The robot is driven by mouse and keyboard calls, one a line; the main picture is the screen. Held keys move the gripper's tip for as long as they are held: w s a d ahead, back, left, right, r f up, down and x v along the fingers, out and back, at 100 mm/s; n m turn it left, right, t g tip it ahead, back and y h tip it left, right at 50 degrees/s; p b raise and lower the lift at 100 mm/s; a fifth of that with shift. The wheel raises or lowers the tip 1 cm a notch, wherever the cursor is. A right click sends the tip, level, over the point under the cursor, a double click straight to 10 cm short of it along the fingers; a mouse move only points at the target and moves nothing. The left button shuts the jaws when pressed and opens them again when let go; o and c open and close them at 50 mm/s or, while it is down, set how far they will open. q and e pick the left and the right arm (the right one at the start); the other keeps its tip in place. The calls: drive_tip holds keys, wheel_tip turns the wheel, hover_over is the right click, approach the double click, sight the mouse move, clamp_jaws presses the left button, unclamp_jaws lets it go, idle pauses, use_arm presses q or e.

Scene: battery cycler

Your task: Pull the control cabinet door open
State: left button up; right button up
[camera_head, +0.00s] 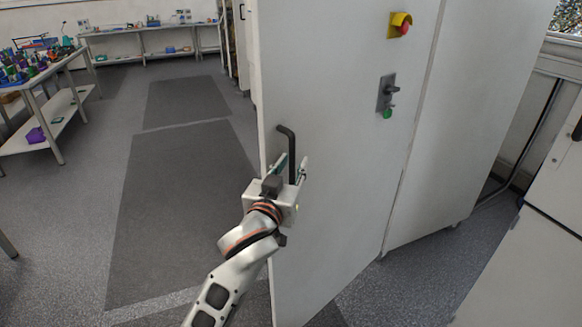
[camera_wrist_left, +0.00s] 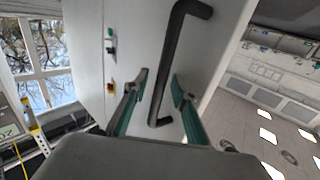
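The control cabinet door (camera_head: 335,215) is a tall white panel in the middle of the head view. A dark bent bar handle (camera_head: 291,150) stands near its left edge; the handle also shows in the wrist view (camera_wrist_left: 172,62). My left gripper (camera_head: 291,166) is at the handle's lower part. Its two green-lined fingers are spread, one on each side of the bar, and gaps show between fingers and bar in the wrist view (camera_wrist_left: 160,85). I cannot tell how far the door stands from its frame. My right gripper is not in view.
A yellow-and-red stop button (camera_head: 400,26) and a grey switch plate (camera_head: 386,93) stick out from the white front. Dark mats (camera_head: 165,200) and open floor lie to the left. A workbench (camera_head: 50,70) with coloured items stands at far left. White furniture (camera_head: 535,240) stands at right.

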use_arm(q)
drive_tip(key=v, duration=1.2)
drive_tip(key=shift+f, duration=0.1)
wheel_tip(320, 180, down, 15)
drive_tip(key=s+a+m+g, duration=0.1)
drive_tip(key=s+a+g, duration=0.1)
drive_tip(key=s+a+f+g, duration=0.1)
drive_tip(key=s+a+f, duration=0.3)
drive_tip(key=f, duration=0.5)
drive_tip(key=s+a+f+g+y, duration=0.1)
drive_tip(key=s+a+f, duration=0.3)
drive_tip(key=s+f, duration=0.4)
drive_tip(key=s+a+f+g, duration=0.3)
drive_tip(key=s+f, duration=0.3)
drive_tip(key=f, duration=0.5)
drive_tip(key=shift+a+m+y, duration=0.4)
drive_tip(key=shift+a, duration=0.5)
drive_tip(key=shift+f, duration=0.1)
